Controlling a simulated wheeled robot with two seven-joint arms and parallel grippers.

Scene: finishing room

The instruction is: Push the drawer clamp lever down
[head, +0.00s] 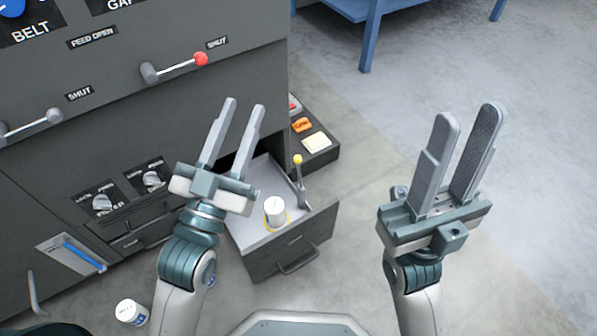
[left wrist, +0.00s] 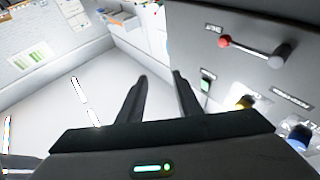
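The drawer clamp lever (head: 300,182) is a grey arm with a yellow knob, standing upright on the right side of the pulled-out drawer (head: 288,258). A white cylindrical container (head: 275,211) stands inside the drawer on a yellow ring. My left gripper (head: 245,112) is open and empty, raised in front of the cabinet, above and left of the lever. Its two fingers also show apart in the left wrist view (left wrist: 160,85). My right gripper (head: 469,125) is open and empty, over the floor to the right of the drawer. Neither gripper touches the lever.
The grey cabinet (head: 120,110) carries a red-knobbed lever (head: 175,68), a grey-knobbed lever (head: 30,125) and dials. A dark tray (head: 318,150) with small items lies beyond the drawer. A white container (head: 131,312) is on the floor. A blue table (head: 372,30) stands behind; right floor is clear.

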